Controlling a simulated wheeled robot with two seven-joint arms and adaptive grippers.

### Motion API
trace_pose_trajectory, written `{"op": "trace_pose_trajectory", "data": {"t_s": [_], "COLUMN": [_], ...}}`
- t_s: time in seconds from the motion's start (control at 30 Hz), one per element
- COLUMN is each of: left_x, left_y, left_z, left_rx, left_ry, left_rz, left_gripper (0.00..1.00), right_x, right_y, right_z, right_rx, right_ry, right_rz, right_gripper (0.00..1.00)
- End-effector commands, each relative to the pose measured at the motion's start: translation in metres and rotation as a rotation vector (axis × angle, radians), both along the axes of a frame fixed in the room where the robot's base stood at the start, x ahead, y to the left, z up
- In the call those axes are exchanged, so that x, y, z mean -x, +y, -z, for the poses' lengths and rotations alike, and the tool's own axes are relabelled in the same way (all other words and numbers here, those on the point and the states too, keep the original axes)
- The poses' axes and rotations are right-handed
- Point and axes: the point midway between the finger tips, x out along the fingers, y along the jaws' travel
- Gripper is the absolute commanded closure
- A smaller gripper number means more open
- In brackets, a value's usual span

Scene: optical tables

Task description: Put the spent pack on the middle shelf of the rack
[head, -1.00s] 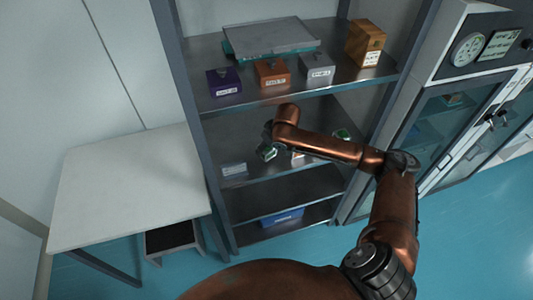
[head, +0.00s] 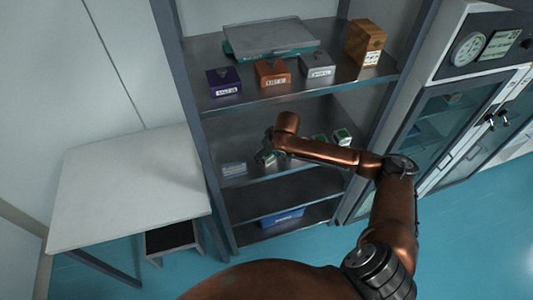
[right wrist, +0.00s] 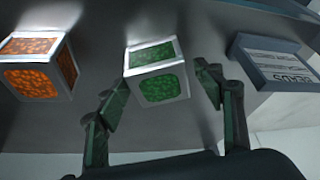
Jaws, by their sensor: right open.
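A white-framed pack with green faces (right wrist: 157,72) stands on the rack's middle shelf (head: 245,178), upright as far as the right wrist view shows. My right gripper (right wrist: 160,95) is open, one finger on each side of this pack, with gaps visible beside it. In the head view the right gripper (head: 266,157) is small at the shelf's left part, and it and my arm partly hide the pack. A similar pack with orange faces (right wrist: 40,64) stands to the left in the wrist view. No readable label marks either pack as spent. My left gripper is out of view.
A grey-blue labelled box (right wrist: 275,62) stands close on the right in the wrist view. Green-topped packs (head: 342,136) stand farther right on the shelf. The upper shelf (head: 245,99) carries several boxes. A bare white table (head: 125,190) is left; a glass-door cabinet (head: 445,130) is right.

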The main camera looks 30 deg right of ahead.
Motion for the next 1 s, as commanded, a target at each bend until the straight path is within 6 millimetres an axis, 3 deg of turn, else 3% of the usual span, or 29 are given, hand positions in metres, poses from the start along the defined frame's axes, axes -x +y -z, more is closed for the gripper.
{"op": "trace_pose_trajectory", "data": {"t_s": [0.2, 0.4, 0.7, 1.0], "left_x": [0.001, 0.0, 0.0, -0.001], "left_y": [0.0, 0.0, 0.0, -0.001], "left_z": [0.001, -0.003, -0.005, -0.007], "left_rx": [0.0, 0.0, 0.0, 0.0], "left_ry": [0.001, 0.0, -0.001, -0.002], "left_rz": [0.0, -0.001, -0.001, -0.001], "left_gripper": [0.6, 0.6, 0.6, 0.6], "right_x": [0.001, 0.011, 0.082, 0.122], "right_y": [0.0, -0.002, -0.014, -0.02], "right_z": [-0.004, -0.034, -0.029, -0.03], "right_rx": [0.0, 0.001, 0.004, 0.001], "right_ry": [-0.001, -0.003, 0.003, 0.001], "right_rz": [0.0, -0.001, 0.0, 0.001], "right_gripper": [0.38, 0.38, 0.38, 0.38]}}
